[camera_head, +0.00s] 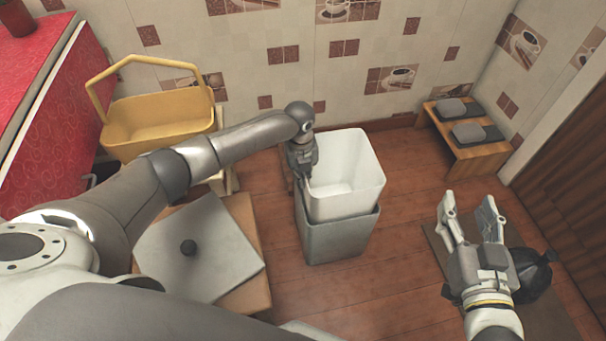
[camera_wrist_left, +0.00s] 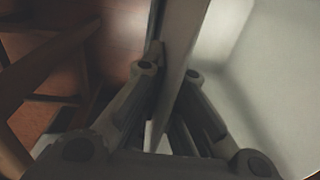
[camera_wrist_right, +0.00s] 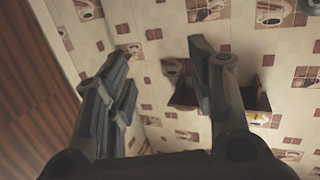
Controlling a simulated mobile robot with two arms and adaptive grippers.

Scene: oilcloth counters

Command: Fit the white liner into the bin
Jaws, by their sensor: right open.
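The white liner (camera_head: 346,170) stands upright, its lower part inside the grey bin (camera_head: 337,238) and its upper part sticking out well above the bin's rim. My left gripper (camera_head: 304,170) is at the liner's left rim. In the left wrist view its fingers (camera_wrist_left: 169,75) are closed on the liner's wall (camera_wrist_left: 183,40), one finger on each side. The liner's bottom edges are hidden inside the bin. My right gripper (camera_head: 468,199) is open and empty, to the right of the bin and apart from it; its spread fingers also show in the right wrist view (camera_wrist_right: 160,58).
A yellow basket (camera_head: 158,118) stands at the back left beside a red-covered counter (camera_head: 45,125). A low wooden rack (camera_head: 464,152) is at the back right. Floor between bin and right gripper is clear.

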